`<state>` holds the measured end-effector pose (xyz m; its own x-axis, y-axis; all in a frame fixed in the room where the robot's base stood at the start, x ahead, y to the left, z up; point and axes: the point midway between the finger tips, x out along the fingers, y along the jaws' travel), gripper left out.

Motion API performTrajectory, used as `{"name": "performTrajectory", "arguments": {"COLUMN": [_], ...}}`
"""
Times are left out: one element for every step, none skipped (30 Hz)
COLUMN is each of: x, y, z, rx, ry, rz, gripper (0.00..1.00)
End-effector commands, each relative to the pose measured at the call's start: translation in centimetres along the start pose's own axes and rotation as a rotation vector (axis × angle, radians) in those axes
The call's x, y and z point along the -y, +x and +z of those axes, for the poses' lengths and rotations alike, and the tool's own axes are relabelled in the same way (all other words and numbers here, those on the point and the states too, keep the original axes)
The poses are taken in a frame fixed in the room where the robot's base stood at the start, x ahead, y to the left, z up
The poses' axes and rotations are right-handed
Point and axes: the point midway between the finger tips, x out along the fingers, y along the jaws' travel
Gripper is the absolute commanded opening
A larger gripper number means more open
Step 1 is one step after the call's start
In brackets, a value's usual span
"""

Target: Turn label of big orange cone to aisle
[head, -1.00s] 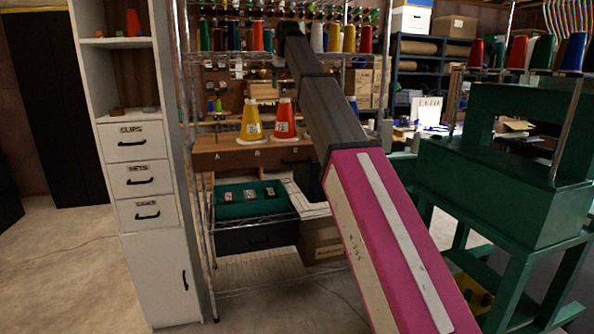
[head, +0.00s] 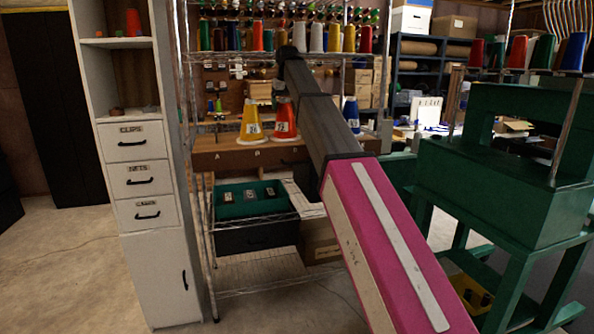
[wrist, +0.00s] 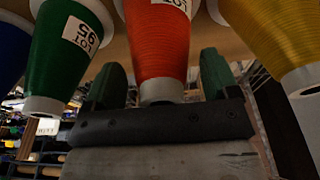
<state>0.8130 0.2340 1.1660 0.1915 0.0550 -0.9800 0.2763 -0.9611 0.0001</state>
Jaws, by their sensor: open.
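The big orange cone (head: 285,120) stands upright on the wooden shelf, between a yellow cone (head: 252,122) and my arm. Its white label faces the front left in the head view. In the wrist view, which is upside down, the orange cone (wrist: 160,45) has its narrow grey tip towards my gripper, and its label is cut by the top edge. My gripper (wrist: 163,68) is open, with one green finger on each side of the cone's narrow end. Gaps show beside the cone; contact cannot be told. The gripper is not clear in the head view.
A green cone (wrist: 66,45) labelled LOT 95 and the yellow cone (wrist: 268,35) stand close on either side. A blue cone (head: 351,115) is farther right on the shelf (head: 225,159). Another rack shelf with many cones hangs above. A green machine (head: 500,200) is at right.

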Motion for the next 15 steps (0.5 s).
{"name": "performTrajectory", "arguments": {"x": [0.00,0.00,0.00,0.00,0.00,0.00,0.00,-0.01,-0.01,-0.01,-0.01,-0.01,-0.01,-0.01,-0.01], "y": [-0.01,-0.01,-0.01,-0.01,-0.01,-0.01,-0.01,-0.01,-0.05,-0.06,-0.07,-0.09,-0.11,-0.14,-0.19], "z": [-0.01,-0.01,0.00,0.00,0.00,0.00,0.00,0.00,-0.03,-0.03,-0.03,-0.04,-0.04,-0.05,-0.06], "rx": [0.000,0.000,0.000,0.000,0.000,0.000,0.000,0.001,0.000,0.000,0.000,0.000,0.000,0.000,0.000], "ry": [0.000,0.000,0.000,0.000,0.000,0.000,0.000,0.000,0.000,0.000,0.000,0.000,0.000,0.000,0.000], "rz": [0.000,0.000,0.000,0.000,0.000,0.000,0.000,0.000,0.000,0.000,0.000,0.000,0.000,0.000,0.000], "gripper": [0.81,0.71,0.58,0.48,0.39,0.34,0.34,0.34,0.30,0.30,0.30,0.30,0.30,0.30,0.30]}}
